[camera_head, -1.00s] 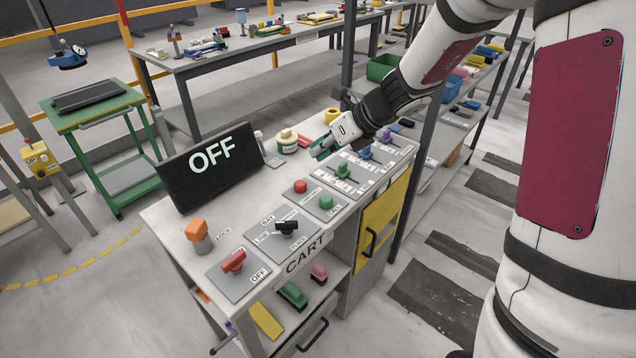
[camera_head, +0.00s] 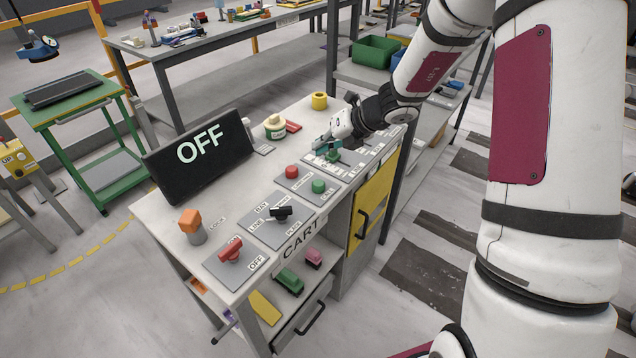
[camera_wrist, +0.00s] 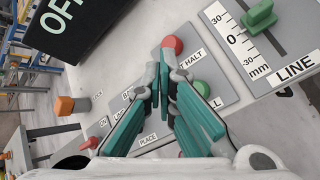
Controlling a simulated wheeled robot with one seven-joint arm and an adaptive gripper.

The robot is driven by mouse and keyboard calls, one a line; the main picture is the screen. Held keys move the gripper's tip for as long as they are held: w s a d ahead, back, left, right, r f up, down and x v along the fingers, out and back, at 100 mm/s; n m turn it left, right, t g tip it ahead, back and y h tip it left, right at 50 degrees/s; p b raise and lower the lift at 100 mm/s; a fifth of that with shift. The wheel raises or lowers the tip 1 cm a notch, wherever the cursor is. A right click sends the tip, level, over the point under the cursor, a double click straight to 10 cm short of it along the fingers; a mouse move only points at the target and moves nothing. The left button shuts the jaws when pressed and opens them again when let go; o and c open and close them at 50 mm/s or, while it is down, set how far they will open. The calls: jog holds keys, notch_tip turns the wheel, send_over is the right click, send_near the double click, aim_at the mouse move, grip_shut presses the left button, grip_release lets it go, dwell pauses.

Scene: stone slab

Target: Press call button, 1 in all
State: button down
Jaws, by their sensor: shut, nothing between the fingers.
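The green call button (camera_head: 318,187) sits on a grey plate on the cart top, beside the red halt button (camera_head: 291,172). In the wrist view the green button (camera_wrist: 201,92) is partly hidden behind my right finger, with the end of its label showing. The red button (camera_wrist: 172,43) is beyond the fingertips there. My gripper (camera_head: 322,146) is shut and empty, behind the button plate in the head view, near the sliders. In the wrist view its teal fingers (camera_wrist: 165,76) meet over the button plate. I see no contact with the green button.
A black screen (camera_head: 198,150) reading OFF stands behind the controls. A black selector (camera_head: 280,213), red knob (camera_head: 230,250) and orange block (camera_head: 190,222) lie to the left. A green slider (camera_head: 333,155) is close to my gripper. A cream jar (camera_head: 275,127) stands behind.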

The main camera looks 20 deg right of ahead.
jog(key=b, duration=0.6)
send_over(321, 181)
jog(key=f, duration=0.6)
jog(key=shift+w+f, duration=0.2)
jog(key=shift+f, duration=0.2)
jog(key=shift+s+f, duration=0.1)
jog(key=shift+f, duration=0.45)
jog(key=shift+f+b, duration=0.1)
jog(key=shift+b, duration=0.25)
jog(key=shift+f, duration=0.3)
jog(key=shift+f+b, duration=0.55)
jog(key=shift+b, duration=0.15)
dwell(0.4)
dwell(0.4)
jog(key=shift+r+p, duration=1)
jog(key=shift+p, duration=0.05)
jog(key=shift+r, duration=0.1)
jog(key=shift+r+p, duration=2.35)
jog(key=shift+r, duration=0.05)
